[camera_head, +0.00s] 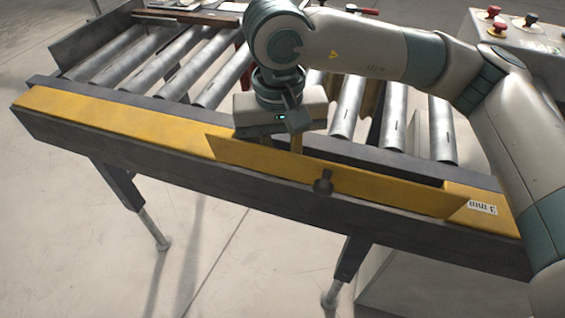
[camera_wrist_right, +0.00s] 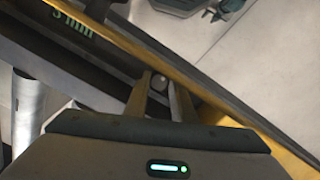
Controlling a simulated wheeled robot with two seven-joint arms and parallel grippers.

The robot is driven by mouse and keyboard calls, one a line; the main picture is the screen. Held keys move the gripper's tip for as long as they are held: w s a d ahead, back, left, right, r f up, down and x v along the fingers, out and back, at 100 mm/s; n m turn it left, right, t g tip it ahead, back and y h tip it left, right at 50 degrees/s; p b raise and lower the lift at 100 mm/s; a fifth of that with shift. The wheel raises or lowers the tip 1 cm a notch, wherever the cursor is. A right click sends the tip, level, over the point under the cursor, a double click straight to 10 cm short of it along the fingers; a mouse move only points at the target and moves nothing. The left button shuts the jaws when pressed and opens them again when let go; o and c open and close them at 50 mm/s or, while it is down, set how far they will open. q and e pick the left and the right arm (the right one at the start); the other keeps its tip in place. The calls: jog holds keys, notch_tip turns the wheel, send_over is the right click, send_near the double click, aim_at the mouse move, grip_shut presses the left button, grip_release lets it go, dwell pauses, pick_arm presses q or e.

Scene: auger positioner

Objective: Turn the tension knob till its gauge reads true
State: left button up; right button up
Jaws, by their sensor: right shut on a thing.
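My right gripper (camera_head: 282,143) reaches down behind the raised yellow plate (camera_head: 390,190) on the near side of the roller conveyor. Its fingertips are partly hidden by that plate in the head view. I cannot make out a gauge reading. My left gripper is not in view.
Steel rollers (camera_head: 220,70) lie just behind the yellow rail (camera_head: 110,117). The floor in front is clear.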

jog(key=o, duration=0.8)
jog(key=shift+r, duration=0.15)
jog(key=shift+r, duration=0.6)
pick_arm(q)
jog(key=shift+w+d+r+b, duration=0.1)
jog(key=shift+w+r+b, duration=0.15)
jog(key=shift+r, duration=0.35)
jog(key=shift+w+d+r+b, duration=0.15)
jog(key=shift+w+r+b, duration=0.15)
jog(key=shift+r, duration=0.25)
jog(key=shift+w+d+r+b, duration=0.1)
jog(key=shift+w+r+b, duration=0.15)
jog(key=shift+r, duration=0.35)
pick_arm(e)
jog(key=shift+a+r, duration=0.15)
jog(key=shift+r, duration=3.85)
jog(key=shift+a+r, duration=0.1)
jog(key=shift+r, duration=3.9)
